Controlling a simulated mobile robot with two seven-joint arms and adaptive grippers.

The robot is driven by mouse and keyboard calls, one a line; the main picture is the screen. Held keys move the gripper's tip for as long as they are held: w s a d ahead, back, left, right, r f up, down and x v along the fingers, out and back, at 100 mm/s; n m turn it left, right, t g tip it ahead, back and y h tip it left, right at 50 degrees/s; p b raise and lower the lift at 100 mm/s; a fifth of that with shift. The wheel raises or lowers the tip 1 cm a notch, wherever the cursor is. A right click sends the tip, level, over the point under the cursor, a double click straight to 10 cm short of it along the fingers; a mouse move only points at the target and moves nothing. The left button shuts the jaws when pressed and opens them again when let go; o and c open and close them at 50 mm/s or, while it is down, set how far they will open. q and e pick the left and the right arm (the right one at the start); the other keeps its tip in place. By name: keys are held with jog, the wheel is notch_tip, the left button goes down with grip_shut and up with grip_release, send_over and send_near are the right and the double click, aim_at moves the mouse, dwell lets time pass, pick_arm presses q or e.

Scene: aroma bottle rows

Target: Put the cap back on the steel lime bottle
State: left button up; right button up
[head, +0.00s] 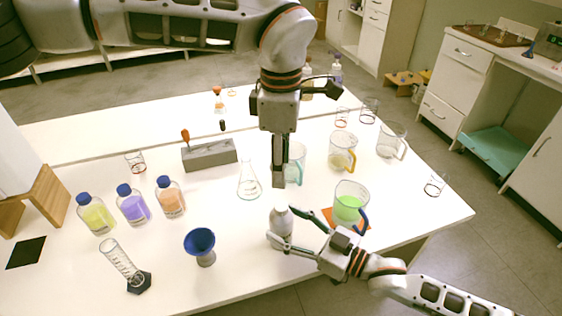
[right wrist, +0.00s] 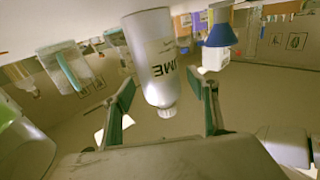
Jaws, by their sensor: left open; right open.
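The steel lime bottle (head: 281,222) stands upright near the table's front edge. In the right wrist view the steel lime bottle (right wrist: 152,55) appears upside down with its label reading LIME. A small pale end (right wrist: 167,112) shows at its top; I cannot tell whether this is bare neck or cap. My right gripper (head: 291,234) is open, one finger on each side of the bottle. In the right wrist view both fingers look apart from it. My left gripper (head: 279,184) is open, pointing down just above the bottle's top, its fingers seen edge-on. No separate cap is clearly visible.
A conical flask (head: 248,182) and a blue funnel (head: 200,241) are to the left. A grey block (head: 210,155) and more jugs stand behind.

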jog(key=v, duration=1)
jog(key=shift+s+d, duration=0.1)
jog(key=shift+s+f, duration=0.1)
